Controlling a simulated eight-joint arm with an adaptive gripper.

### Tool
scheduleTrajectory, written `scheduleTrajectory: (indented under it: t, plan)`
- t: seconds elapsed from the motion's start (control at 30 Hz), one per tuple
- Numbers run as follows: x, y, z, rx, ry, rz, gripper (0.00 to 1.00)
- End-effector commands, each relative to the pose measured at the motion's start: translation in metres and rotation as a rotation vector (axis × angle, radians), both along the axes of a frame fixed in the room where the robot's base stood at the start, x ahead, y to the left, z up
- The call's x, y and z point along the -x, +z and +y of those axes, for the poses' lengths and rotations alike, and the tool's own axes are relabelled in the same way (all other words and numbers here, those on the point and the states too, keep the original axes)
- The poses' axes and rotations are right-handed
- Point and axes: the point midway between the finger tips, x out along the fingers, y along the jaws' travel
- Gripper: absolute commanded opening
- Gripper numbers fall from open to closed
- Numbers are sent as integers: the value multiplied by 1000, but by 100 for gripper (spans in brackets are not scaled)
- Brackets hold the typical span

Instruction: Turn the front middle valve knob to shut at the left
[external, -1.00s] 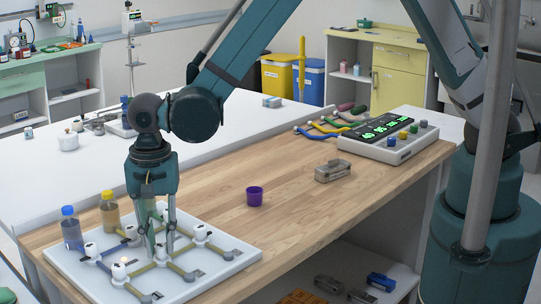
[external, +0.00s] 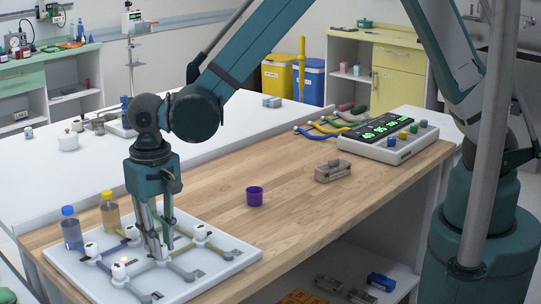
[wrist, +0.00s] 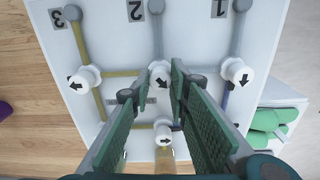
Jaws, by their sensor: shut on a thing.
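The front middle valve knob (wrist: 160,74) is white with a black arrow, below the label 2 in the wrist view. Its arrow points down and to the right there. My gripper (wrist: 155,84) is shut on this knob, with one green-padded finger on each side. In the external view my gripper (external: 161,252) points straight down onto the white valve board (external: 62,262), and its fingers hide much of the knob. Other white knobs show at left (wrist: 85,78), right (wrist: 235,72) and below (wrist: 163,132) in the wrist view.
A blue-capped bottle (external: 72,236) and a yellow-liquid bottle (external: 110,217) stand at the board's far left. A purple cup (external: 254,196), a metal clamp (external: 332,172) and a display box (external: 388,138) are farther right. Bare wood lies between the board and the cup.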

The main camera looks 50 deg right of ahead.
Motion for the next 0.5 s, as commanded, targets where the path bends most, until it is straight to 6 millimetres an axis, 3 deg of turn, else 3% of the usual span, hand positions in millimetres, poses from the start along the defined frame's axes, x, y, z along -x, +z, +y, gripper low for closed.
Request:
scheduleTrajectory:
  t: [0.5]
  plan:
    - [0,-1,1,-1,489,-1,6]
